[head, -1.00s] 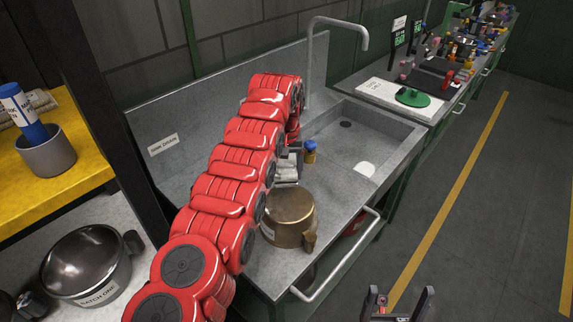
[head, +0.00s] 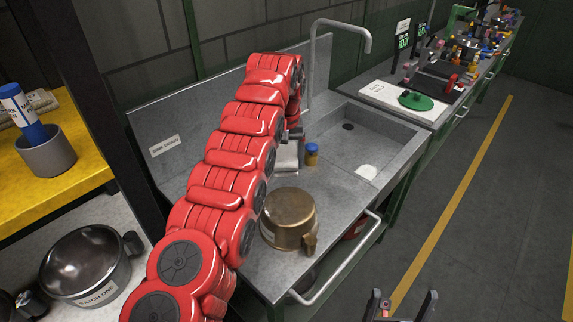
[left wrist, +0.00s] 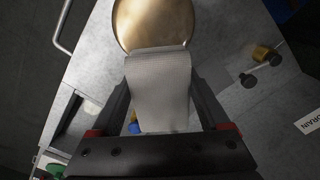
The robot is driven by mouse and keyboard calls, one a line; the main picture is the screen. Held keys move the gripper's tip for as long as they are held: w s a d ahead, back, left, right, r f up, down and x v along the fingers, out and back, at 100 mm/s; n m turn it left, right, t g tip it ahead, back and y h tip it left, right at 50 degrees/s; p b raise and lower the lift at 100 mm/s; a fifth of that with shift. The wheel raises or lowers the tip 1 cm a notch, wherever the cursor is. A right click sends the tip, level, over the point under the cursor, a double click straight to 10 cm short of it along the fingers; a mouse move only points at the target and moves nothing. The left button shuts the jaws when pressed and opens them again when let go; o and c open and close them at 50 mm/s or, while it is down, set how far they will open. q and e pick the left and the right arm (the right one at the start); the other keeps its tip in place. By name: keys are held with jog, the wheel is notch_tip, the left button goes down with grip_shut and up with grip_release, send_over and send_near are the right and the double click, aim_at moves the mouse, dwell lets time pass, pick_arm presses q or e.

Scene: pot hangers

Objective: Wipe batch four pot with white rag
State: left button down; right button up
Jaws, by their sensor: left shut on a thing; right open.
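The brass-coloured pot (head: 289,218) stands on the grey sink counter, its handle toward the front right; no batch label on it is readable. The pot also shows at the top of the left wrist view (left wrist: 152,22). My left gripper (head: 294,136) is behind the pot, mostly hidden by my red arm. It is shut on the white rag (left wrist: 160,88), which hangs between the fingers and overlaps the pot's edge in the wrist view. The rag (head: 286,156) also shows behind the pot in the head view; contact cannot be told. My right gripper (head: 407,306) is open and empty over the floor.
A small blue-capped yellow bottle (head: 312,154) stands right of the rag, near the sink basin (head: 350,145). A tall faucet (head: 340,24) rises behind. A rail (head: 345,265) runs along the counter front. A pot labelled "BATCH ONE" (head: 85,262) sits at left.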

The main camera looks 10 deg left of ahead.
pick_arm(q)
jog(key=shift+r+p, duration=2.85)
jog(key=shift+r, duration=0.15)
jog(key=shift+f, duration=0.15)
